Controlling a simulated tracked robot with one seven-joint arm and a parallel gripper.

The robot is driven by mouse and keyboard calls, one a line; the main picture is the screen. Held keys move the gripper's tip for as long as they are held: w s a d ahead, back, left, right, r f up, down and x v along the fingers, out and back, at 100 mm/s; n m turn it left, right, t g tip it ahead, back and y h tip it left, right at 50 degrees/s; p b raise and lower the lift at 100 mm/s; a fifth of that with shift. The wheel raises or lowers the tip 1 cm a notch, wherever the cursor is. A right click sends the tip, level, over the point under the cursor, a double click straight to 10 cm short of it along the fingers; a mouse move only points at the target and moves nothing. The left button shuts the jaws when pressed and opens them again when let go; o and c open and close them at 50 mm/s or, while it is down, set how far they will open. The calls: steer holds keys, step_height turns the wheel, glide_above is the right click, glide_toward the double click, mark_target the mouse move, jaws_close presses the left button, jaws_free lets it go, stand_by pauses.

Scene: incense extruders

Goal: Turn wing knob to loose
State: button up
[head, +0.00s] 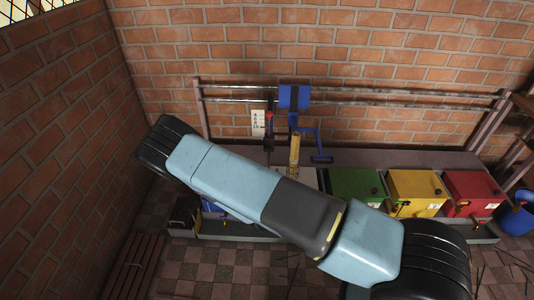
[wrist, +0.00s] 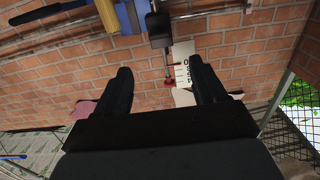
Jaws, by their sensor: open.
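A small red knob (wrist: 169,82), which looks like the wing knob, hangs at the end of a thin rod below a dark block (wrist: 159,28) in the wrist view. Its wings are too small to make out. My gripper (wrist: 160,66) is open, one finger on each side of the knob in the picture. Neither finger visibly touches it, and the distance in depth is unclear. A white scale card (wrist: 183,62) with dark marks is just right of the rod. In the head view a small red part (head: 269,115) shows beside the card (head: 258,122); my arm hides my gripper there.
A blue block (head: 294,97) sits on two metal rails (head: 400,98) before the brick wall. A blue crank (head: 320,157) and a brass-coloured cylinder (head: 294,148) are below it. Green (head: 355,183), yellow (head: 416,185) and red (head: 472,187) boxes stand right, beside a blue barrel (head: 515,220).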

mark_target(268, 151)
steer(key=w, duration=1.3)
steer(key=shift+w+d, duration=0.2)
steer(key=shift+w, duration=0.05)
steer(key=shift+c, duration=0.4)
